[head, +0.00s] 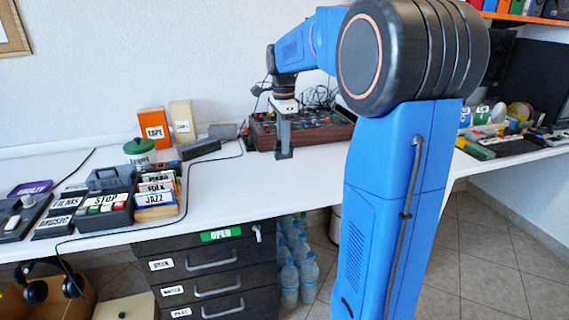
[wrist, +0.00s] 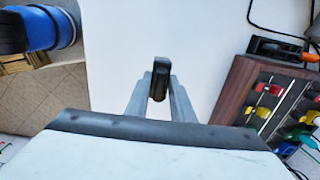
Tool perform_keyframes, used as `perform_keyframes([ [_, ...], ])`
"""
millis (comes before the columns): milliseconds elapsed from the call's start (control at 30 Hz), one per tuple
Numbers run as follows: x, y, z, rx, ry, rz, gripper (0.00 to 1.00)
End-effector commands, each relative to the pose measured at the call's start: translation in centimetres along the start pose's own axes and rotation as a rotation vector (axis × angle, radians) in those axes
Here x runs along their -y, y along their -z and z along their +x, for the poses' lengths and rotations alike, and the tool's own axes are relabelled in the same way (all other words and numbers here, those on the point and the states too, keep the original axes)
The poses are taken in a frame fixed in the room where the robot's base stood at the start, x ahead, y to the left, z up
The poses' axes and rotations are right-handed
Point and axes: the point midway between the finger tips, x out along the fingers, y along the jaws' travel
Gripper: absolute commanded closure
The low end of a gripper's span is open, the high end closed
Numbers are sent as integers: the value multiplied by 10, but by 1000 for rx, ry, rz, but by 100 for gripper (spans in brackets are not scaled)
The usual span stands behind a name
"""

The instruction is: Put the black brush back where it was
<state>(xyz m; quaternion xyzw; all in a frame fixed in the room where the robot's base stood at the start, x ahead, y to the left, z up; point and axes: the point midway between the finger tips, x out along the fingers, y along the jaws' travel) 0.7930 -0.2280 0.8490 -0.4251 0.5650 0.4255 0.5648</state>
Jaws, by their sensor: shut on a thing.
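My gripper (wrist: 160,98) is shut on a small black object, which I take to be the black brush (wrist: 160,72). The brush sits upright between the fingertips, seen nearly end-on in the wrist view. In the head view my gripper (head: 284,154) points down over the white table (head: 235,190), just left of the wood-sided mixer. The brush is hard to make out there, and I cannot tell whether it touches the table.
The wood-sided mixer (head: 312,130) with coloured knobs stands close to the gripper's right. A black device (head: 200,149) with a cable lies to the left. The middle tabletop is clear.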

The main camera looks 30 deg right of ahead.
Motion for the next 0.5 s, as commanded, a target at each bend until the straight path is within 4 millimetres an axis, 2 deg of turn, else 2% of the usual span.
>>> perform_keyframes([
  [100,0,0,14,0,-1,0,100],
  [333,0,0,29,0,0,0,100],
  [500,0,0,51,0,-2,0,100],
])
